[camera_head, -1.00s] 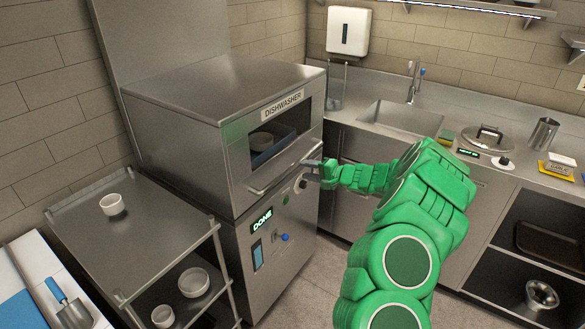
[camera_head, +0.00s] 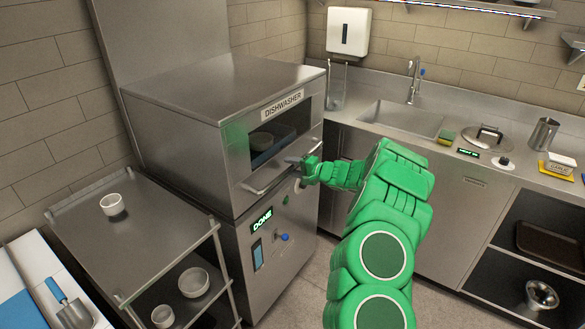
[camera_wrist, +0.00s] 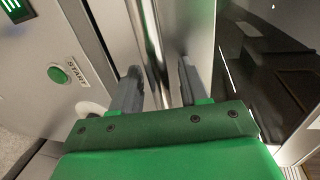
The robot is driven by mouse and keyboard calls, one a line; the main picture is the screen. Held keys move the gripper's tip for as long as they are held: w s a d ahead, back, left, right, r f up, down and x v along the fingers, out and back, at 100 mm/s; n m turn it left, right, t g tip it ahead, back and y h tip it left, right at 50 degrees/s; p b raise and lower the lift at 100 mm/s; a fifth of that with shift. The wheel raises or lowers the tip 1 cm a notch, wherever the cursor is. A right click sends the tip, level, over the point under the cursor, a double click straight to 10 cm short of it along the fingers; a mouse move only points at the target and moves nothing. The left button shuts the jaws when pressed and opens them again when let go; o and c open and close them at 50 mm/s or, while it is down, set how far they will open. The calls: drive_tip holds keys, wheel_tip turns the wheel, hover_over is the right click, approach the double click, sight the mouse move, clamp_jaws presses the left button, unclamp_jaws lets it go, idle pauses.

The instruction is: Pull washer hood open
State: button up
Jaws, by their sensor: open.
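The dishwasher hood (camera_head: 180,140) is a steel box with a dark window and a "DISHWASHER" label, and it is down on its base (camera_head: 262,275). Its bar handle (camera_head: 268,184) runs along the hood's lower front edge. In the wrist view the handle (camera_wrist: 152,45) passes between the two grey fingers of my gripper (camera_wrist: 158,92), which is open. In the head view my gripper (camera_head: 300,164) is at the right part of the handle, and the arm partly hides that end. Whether a finger touches the bar I cannot tell.
The base panel shows "DONE" (camera_head: 262,220); a green START button (camera_wrist: 58,74) is beside the gripper. A rack with white bowls (camera_head: 113,204) stands left. The sink counter (camera_head: 440,152) is right, close behind my arm. Some floor is open in front.

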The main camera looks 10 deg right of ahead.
drive_tip(key=shift+c, duration=0.4)
clamp_jaws()
wheel_tip(320, 180, up, 32)
drive_tip(key=shift+r, duration=0.2)
idle(0.4)
drive_tip(key=shift+o, duration=0.4)
unclamp_jaws()
